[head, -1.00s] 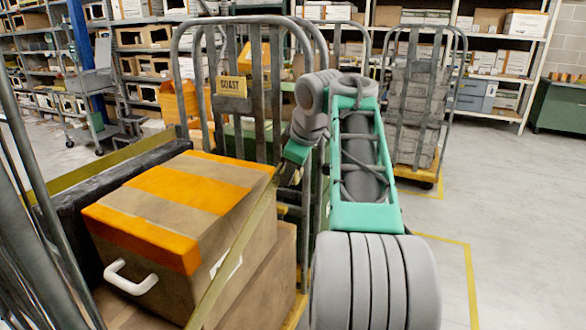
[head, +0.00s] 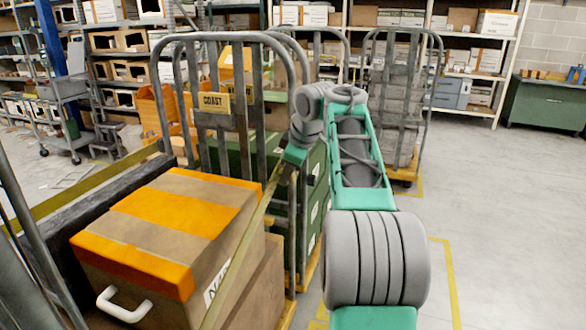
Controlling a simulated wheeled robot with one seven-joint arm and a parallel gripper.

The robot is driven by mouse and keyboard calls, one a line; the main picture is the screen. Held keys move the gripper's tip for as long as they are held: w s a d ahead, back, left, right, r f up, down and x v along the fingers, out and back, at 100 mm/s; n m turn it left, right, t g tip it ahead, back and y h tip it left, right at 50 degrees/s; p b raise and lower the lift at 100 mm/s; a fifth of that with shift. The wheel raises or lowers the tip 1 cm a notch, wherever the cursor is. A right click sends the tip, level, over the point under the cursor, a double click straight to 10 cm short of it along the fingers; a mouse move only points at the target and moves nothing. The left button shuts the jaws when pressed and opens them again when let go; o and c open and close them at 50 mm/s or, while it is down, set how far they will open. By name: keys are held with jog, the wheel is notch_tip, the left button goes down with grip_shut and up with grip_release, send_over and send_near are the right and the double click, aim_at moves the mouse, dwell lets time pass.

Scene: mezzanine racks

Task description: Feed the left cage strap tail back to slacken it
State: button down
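An olive strap (head: 240,250) runs slanting down past the box's right side, from my gripper's area to the bottom edge. A second olive strap stretch (head: 85,188) crosses behind the box at left. My gripper (head: 286,172) is at the upper end of the slanting strap, beside the cage's upright bars. Its fingers are small and dark, so their opening and any grip on the strap are unclear. No buckle is distinguishable.
Another grey cage (head: 432,75) with grey stacked goods stands behind at right. Green crates (head: 312,210) stand behind the near cage's bars. Shelving (head: 500,45) lines the back, with a green cabinet (head: 545,105) at right. The grey floor at right is open, with yellow lines.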

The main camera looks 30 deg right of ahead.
jog(key=c, duration=0.9)
grip_release()
jog(key=shift+w+d+r, duration=0.15)
jog(key=shift+d+r, duration=0.15)
jog(key=shift+o, duration=0.9)
jog(key=shift+f, duration=0.15)
jog(key=shift+a, duration=0.1)
jog(key=p+v, duration=0.3)
jog(key=v, duration=0.5)
jog(key=shift+a, duration=0.1)
